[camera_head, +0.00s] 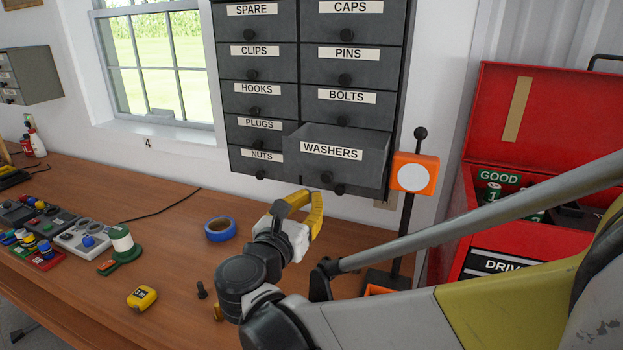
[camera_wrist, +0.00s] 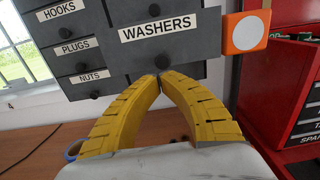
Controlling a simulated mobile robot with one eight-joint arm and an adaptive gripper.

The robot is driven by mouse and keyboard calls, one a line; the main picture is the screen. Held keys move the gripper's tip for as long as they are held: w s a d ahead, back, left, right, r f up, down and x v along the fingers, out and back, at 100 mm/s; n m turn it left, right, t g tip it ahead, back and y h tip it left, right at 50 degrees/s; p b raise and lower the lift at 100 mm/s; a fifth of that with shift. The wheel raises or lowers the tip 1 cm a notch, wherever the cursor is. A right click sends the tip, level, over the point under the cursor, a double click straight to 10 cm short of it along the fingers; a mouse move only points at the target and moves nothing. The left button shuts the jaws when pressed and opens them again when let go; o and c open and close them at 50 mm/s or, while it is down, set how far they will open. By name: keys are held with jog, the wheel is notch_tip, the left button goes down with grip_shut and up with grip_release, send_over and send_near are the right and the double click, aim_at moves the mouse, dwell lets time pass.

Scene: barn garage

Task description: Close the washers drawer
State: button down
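The washers drawer (camera_head: 345,158) is a dark grey drawer with a white label in the bottom right of the wall cabinet. It sticks out past its neighbours, and its open top shows. In the wrist view the drawer front (camera_wrist: 190,48) is straight ahead, with a black round knob (camera_wrist: 162,63) below the label. My gripper (camera_head: 311,196) has yellow ribbed fingers and is just below and in front of this drawer. In the wrist view the fingertips of my gripper (camera_wrist: 161,77) come together right by the knob, with nothing seen between them. Whether they touch the knob is unclear.
The nuts drawer (camera_head: 255,160) and other cabinet drawers look shut. An orange box with a white disc (camera_head: 414,173) stands close right of the drawer, and a red tool chest (camera_head: 520,115) is farther right. Blue tape (camera_head: 220,229) lies on the wooden bench (camera_head: 180,260).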

aim_at(323, 182)
jog(key=b+x, duration=0.1)
jog(key=x, duration=0.5)
jog(key=shift+w, duration=0.1)
jog(key=x, duration=1.2)
jog(key=shift+w, duration=0.15)
